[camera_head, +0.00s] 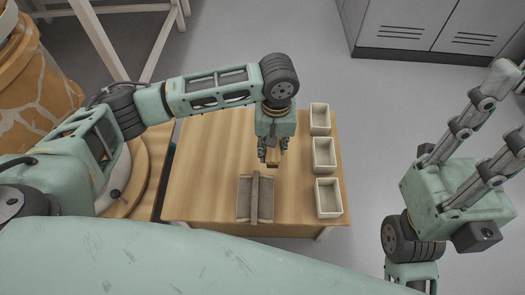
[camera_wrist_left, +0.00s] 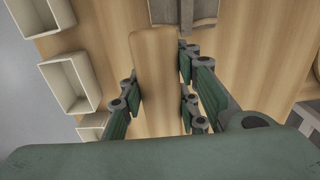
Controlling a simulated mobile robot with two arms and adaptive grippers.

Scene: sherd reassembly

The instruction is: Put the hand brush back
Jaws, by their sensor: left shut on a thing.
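The hand brush (camera_head: 272,158) has a light wooden body and a dark lower edge. My left gripper (camera_head: 272,149) points down over the table and is shut on it. In the left wrist view the brush's wooden body (camera_wrist_left: 157,65) runs between the fingers of the left gripper (camera_wrist_left: 160,95). The gripper hides part of the brush, and I cannot tell whether it touches the table. My right gripper (camera_head: 503,108) is off to the right of the table, empty, with its fingers apart.
Three cream boxes (camera_head: 319,118), (camera_head: 324,154), (camera_head: 328,197) line the right side. The left part of the wooden table (camera_head: 205,165) is clear. Grey lockers (camera_head: 410,25) stand behind.

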